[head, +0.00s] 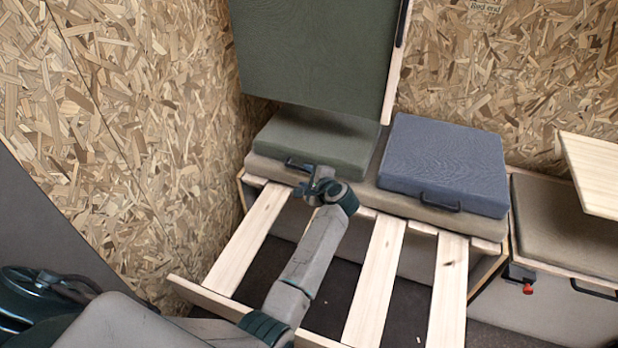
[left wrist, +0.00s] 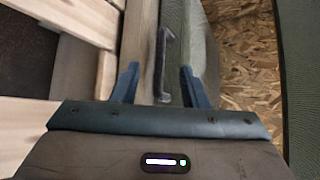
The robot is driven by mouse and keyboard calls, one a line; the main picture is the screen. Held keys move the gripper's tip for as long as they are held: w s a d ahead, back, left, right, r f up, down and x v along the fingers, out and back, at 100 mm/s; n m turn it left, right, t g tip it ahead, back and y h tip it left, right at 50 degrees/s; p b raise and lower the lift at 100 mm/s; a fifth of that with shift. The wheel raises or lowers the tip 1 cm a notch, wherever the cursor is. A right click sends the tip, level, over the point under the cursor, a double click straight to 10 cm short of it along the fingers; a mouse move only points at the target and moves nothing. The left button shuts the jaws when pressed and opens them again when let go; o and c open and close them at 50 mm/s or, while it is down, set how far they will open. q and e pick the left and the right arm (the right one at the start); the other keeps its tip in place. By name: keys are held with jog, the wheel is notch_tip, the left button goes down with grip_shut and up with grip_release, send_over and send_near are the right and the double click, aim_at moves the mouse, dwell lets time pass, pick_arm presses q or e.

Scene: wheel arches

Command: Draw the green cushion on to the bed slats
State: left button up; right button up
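The green cushion (head: 312,143) lies on the bench behind the slats, at its left end, below a large upright green panel. A dark handle is on its front side; it also shows in the left wrist view (left wrist: 163,55). The bed slats (head: 376,282) are pale wooden boards with gaps, in front of the bench. My left gripper (head: 304,178) is at the cushion's front edge. In the left wrist view its two fingers (left wrist: 158,75) stand apart, with the handle between them and space on both sides. My right gripper is not in view.
A blue cushion (head: 443,163) lies to the right of the green one on a beige pad (head: 270,168). The green panel (head: 312,55) hangs close above. A chipboard wall (head: 150,120) stands at the left. A side bench (head: 560,225) is at the right.

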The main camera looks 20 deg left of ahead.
aim_at(294, 168)
pick_arm(q)
jog(key=x, duration=0.9)
jog(key=shift+w+a+f, duration=0.1)
jog(key=shift+w+a, duration=0.05)
jog(key=shift+w, duration=0.05)
grip_shut()
